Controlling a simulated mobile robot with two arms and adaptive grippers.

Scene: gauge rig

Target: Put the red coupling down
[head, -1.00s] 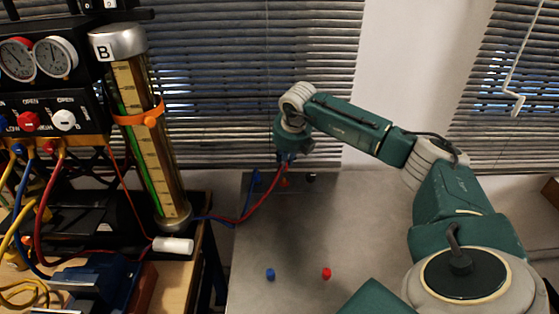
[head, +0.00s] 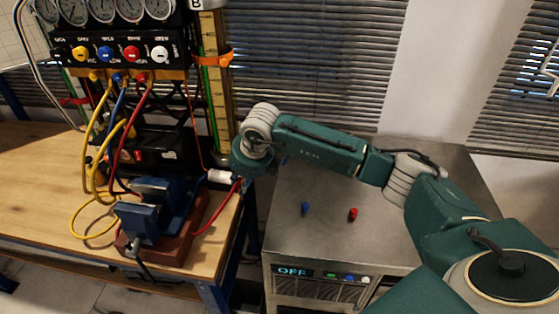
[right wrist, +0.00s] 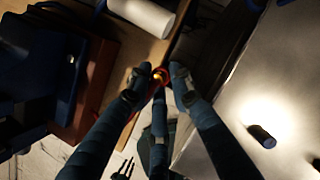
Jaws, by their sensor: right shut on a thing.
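My right gripper (head: 240,180) is by the right edge of the wooden bench, near the gap between it and the metal unit. In the right wrist view its fingertips (right wrist: 161,73) are closed on the red coupling (right wrist: 160,76), which shows as a small red and brassy ring between them. The red hose (head: 217,216) runs from the gripper back over the bench. In the head view my wrist hides most of the coupling. My left gripper is out of view.
A blue vise (head: 148,217) on a brown base and a white cylinder (head: 220,176) are on the wooden bench (head: 40,190). The gauge manifold (head: 120,48) stands behind. A blue cap (head: 305,208) and a red cap (head: 353,214) are on the metal unit (head: 330,235).

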